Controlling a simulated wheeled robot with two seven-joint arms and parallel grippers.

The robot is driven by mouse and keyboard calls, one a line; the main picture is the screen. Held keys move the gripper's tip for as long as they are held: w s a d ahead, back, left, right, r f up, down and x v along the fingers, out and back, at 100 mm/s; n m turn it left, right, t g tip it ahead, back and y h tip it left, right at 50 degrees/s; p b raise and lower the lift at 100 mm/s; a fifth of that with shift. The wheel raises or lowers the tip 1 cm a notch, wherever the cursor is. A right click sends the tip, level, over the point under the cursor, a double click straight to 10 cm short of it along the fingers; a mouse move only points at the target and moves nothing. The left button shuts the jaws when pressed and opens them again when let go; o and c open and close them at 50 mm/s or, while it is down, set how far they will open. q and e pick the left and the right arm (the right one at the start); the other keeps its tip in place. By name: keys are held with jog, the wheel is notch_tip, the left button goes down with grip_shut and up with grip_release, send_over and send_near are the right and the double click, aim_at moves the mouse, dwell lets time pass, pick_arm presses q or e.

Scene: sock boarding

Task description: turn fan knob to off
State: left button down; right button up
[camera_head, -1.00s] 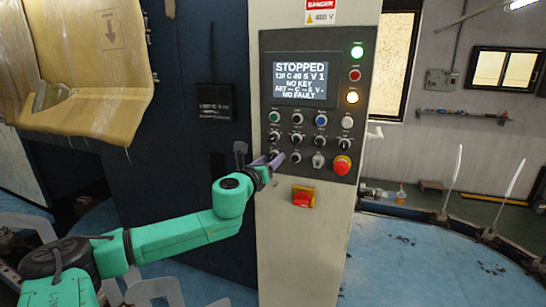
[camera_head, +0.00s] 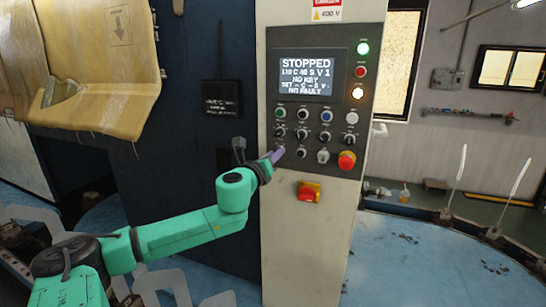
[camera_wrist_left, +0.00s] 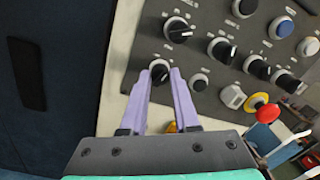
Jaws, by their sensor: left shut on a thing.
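The control panel (camera_head: 310,172) stands ahead with rows of dark knobs and buttons below a screen reading STOPPED. My left gripper (camera_head: 278,155) reaches the panel's lower-left corner. In the left wrist view its two purple fingers (camera_wrist_left: 160,76) stand on either side of a small black knob (camera_wrist_left: 159,68) and are shut on it. The fingers hide this knob in the head view. The knob labels are too small to read, so I cannot tell which is the fan knob. My right gripper is not in view.
A red emergency button (camera_head: 347,160) sits at the panel's lower right. A red and yellow switch (camera_head: 308,192) is below the panel. Other knobs (camera_wrist_left: 178,29) are close above and right of the gripped one. A dark cabinet wall (camera_head: 190,50) is to the left.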

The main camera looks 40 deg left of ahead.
pick_arm(q)
jog(key=shift+r+n+b, duration=0.1)
jog(key=shift+n+b, duration=0.55)
jog(key=shift+n, duration=4.35)
